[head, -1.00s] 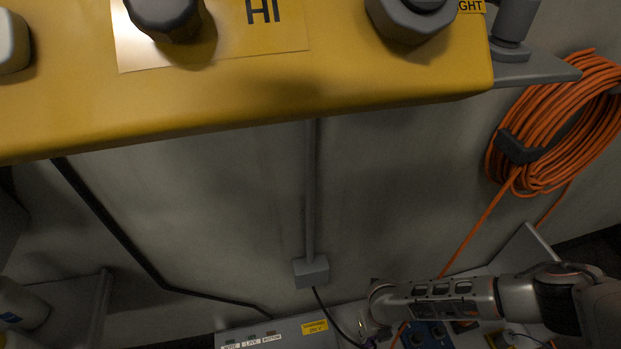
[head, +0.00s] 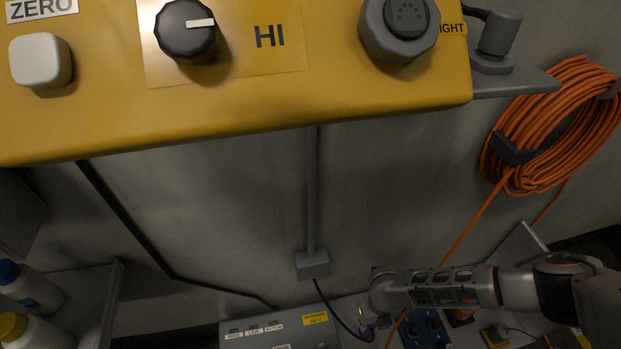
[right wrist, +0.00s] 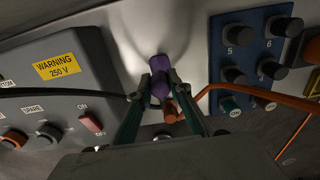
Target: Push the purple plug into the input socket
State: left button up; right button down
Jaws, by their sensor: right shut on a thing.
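The purple plug (right wrist: 158,78) is upright between the fingers of my right gripper (right wrist: 158,88) in the right wrist view. The gripper is shut on it. In the head view my right gripper (head: 370,328) is low, at the bottom edge beside the grey panel, with a bit of purple at its tip. An orange piece (right wrist: 172,110) shows just below the plug, between the fingers. I cannot make out a socket labelled input in either view. My left gripper is not in view.
A grey box (right wrist: 70,85) with a warning label and switches stands left of the plug. A blue panel (right wrist: 228,58) with black numbered knobs is at its right. An orange cable (right wrist: 255,97) crosses nearby. A large yellow box (head: 250,95) fills the top of the head view.

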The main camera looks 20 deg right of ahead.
jog(key=shift+r, duration=0.35)
dwell(0.3)
jog(key=a+r+m, duration=0.1)
jog(key=a, duration=0.3)
jog(key=s+a+r+m, duration=0.1)
jog(key=a, duration=0.4)
jog(key=a+r+m, duration=0.1)
jog(key=a, duration=0.3)
jog(key=shift+s+a+r, duration=0.1)
jog(key=shift+s+a, duration=0.05)
jog(key=shift+a, duration=0.2)
jog(key=a+n, duration=0.1)
jog(key=a, duration=0.3)
jog(key=s+a+n, duration=0.1)
jog(key=a, duration=0.3)
jog(key=s+a+r+n, duration=0.1)
jog(key=a+n, duration=0.1)
jog(key=a, duration=0.2)
jog(key=shift+s, duration=0.2)
jog(key=s+a+r+n, duration=0.1)
jog(key=a+r+n, duration=0.45)
jog(key=a, duration=0.65)
jog(key=shift+m, duration=0.25)
jog(key=shift+s+d+f, duration=0.15)
jog(key=shift+f, duration=2.55)
